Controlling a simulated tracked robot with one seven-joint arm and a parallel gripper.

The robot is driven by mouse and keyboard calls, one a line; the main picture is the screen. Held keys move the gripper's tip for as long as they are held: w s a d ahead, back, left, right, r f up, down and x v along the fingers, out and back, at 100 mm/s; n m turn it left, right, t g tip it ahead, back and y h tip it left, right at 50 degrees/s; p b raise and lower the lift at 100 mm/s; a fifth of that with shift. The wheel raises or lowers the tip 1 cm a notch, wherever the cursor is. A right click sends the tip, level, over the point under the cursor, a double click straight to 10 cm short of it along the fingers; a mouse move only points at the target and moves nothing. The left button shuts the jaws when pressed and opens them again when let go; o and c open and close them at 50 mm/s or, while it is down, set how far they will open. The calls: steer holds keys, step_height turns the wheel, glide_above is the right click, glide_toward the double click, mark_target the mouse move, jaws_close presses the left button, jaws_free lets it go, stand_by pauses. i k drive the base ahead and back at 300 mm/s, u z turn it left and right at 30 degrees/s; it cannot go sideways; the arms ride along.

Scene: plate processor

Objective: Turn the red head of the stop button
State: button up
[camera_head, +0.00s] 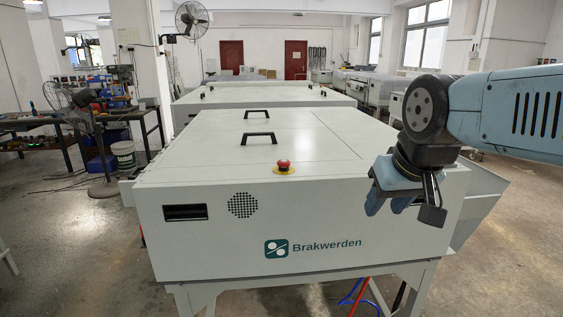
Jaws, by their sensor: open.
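The stop button's red head (283,165) sits on a yellow base plate (283,171) on top of the pale plate processor (330,205), close to its front edge. My gripper (385,211) hangs from the arm at the front right corner of the machine, to the right of the button and well apart from it. Its blue fingers point down and are open, with nothing seen between them. The arm comes in from the right edge of the picture.
Two black handles (259,138) stand up from the machine's lid behind the button. The top around the button is otherwise flat and clear. A fan (83,112) and a workbench (45,130) stand at the left. Blue and red hoses (359,293) hang below the machine.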

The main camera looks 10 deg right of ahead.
mark_target(279, 163)
steer(key=k, duration=1.2)
steer(key=u, duration=0.65)
steer(key=i, duration=1.55)
steer(key=z, duration=0.65)
